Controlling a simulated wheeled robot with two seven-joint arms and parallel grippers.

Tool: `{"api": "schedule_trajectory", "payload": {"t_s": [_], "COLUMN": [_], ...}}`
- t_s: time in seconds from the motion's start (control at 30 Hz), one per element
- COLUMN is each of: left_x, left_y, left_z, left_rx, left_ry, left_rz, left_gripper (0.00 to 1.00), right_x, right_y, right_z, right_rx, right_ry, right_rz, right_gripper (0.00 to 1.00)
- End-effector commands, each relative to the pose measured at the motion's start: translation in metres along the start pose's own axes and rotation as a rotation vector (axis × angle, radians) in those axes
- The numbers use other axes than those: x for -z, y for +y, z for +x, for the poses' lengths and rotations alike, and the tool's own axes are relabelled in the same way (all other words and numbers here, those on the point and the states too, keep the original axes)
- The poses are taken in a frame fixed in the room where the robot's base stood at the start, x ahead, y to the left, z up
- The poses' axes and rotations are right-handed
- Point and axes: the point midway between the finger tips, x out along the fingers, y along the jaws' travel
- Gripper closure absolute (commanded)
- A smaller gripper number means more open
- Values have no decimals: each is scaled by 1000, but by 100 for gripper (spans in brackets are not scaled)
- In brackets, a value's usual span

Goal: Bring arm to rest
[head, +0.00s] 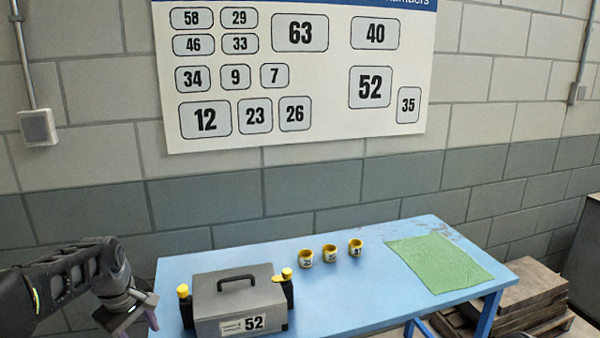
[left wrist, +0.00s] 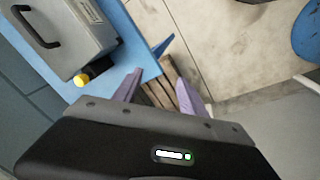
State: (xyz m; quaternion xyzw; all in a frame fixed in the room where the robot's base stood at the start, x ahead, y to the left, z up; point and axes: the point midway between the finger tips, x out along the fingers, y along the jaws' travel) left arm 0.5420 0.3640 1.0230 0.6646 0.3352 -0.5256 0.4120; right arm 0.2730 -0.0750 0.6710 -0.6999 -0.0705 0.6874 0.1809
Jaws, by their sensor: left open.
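My left arm enters at the left of the head view, and its gripper (head: 138,316) hangs beside the left end of the blue table (head: 380,288), apart from everything on it. In the left wrist view the two purple fingers of the left gripper (left wrist: 160,84) stand apart with nothing between them. A grey box (head: 238,305) with a black handle and a label reading 52 stands on the table, right of the gripper. It also shows at the upper left of the left wrist view (left wrist: 75,40). My right gripper is in neither view.
Dark bottles with yellow caps stand at the left (head: 185,306) and right (head: 287,288) of the box. Three yellow rings or cups (head: 330,254) stand behind. A green cloth (head: 440,265) lies at right. Wooden pallets (head: 525,300) are beyond the table. A number board (head: 300,100) hangs on the wall.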

Motion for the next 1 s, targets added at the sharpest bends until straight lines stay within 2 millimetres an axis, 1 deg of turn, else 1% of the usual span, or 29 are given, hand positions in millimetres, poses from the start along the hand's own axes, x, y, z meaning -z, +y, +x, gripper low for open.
{"api": "schedule_trajectory", "payload": {"t_s": [0.1, 0.17, 0.27, 0.3, 0.37, 0.4, 0.47, 0.5, 0.57, 0.6, 0.67, 0.7, 0.77, 0.8, 0.9, 1.0], "left_x": [-16, -27, -56, -73, -103, -127, -164, -188, -226, -251, -287, -310, -340, -357, -390, -409], "left_y": [21, 30, 44, 46, 44, 40, 26, 14, -9, -27, -56, -76, -103, -120, -154, -173], "left_z": [26, 44, 83, 103, 136, 159, 191, 209, 233, 246, 260, 266, 272, 274, 274, 276], "left_rx": [-70, -104, -162, -182, -213, -230, -252, -263, -273, -277, -277, -272, -262, -252, -223, -206], "left_ry": [17, 27, 39, 40, 39, 35, 24, 12, -12, -34, -74, -109, -164, -203, -298, -357], "left_rz": [144, 227, 383, 452, 558, 630, 724, 777, 846, 882, 924, 940, 947, 943, 936, 926], "left_gripper": [50, 50, 50, 50, 50, 50, 50, 50, 50, 50, 50, 50, 50, 50, 50, 50], "right_x": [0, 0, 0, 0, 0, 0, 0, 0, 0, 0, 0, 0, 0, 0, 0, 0], "right_y": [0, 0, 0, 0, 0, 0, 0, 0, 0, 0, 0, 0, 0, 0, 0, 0], "right_z": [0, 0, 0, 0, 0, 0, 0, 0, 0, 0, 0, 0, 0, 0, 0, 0], "right_rx": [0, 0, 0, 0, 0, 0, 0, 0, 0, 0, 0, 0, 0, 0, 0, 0], "right_ry": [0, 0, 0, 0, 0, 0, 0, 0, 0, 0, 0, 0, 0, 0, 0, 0], "right_rz": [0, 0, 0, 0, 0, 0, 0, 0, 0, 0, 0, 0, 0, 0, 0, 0], "right_gripper": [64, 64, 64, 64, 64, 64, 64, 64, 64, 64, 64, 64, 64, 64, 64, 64]}}
